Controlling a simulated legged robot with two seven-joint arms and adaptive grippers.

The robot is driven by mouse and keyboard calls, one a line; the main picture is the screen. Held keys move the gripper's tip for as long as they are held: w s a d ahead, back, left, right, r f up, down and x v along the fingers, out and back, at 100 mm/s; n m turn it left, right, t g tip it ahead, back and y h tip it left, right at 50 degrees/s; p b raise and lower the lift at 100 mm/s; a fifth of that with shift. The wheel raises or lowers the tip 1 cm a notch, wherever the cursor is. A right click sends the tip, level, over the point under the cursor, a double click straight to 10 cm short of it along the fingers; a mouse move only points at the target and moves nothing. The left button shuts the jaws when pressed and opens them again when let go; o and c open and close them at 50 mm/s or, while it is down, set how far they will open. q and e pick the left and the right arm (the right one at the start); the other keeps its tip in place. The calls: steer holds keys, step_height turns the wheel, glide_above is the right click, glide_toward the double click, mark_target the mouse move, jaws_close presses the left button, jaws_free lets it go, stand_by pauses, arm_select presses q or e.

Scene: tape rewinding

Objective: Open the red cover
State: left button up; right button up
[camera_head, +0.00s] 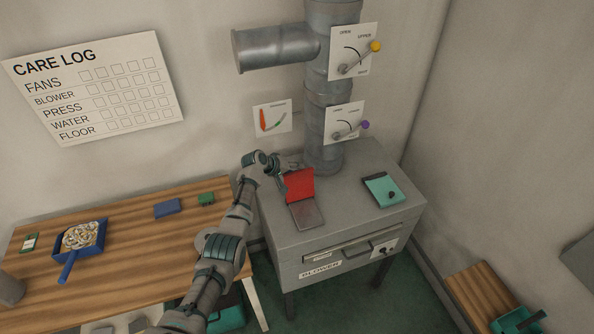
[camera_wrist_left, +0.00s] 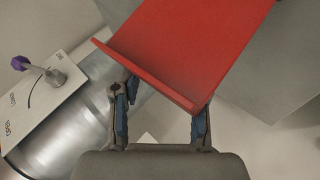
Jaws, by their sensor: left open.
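The red cover (camera_head: 299,185) stands raised, tilted up at the back of a grey plate (camera_head: 307,213) on top of the blower box. My left gripper (camera_head: 281,167) is at the cover's upper left edge. In the left wrist view the red cover (camera_wrist_left: 190,45) fills the top middle, with its lipped edge across the fingers. The left gripper (camera_wrist_left: 165,100) is open there, its fingers spread apart; the lip hides part of the fingertips. I cannot tell whether they touch the cover. My right gripper is not in view.
A teal box (camera_head: 383,190) lies on the right of the grey blower box (camera_head: 285,240). A metal pipe (camera_head: 325,140) with a purple-knobbed lever (camera_head: 365,125) rises behind. A wooden table (camera_head: 130,250) at the left holds a blue dustpan (camera_head: 92,252).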

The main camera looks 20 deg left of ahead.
arm_select(q)
steer(key=v, duration=1.1)
steer(key=shift+s+r, duration=0.15)
steer(key=shift+r, duration=0.15)
steer(key=shift+a, duration=0.1)
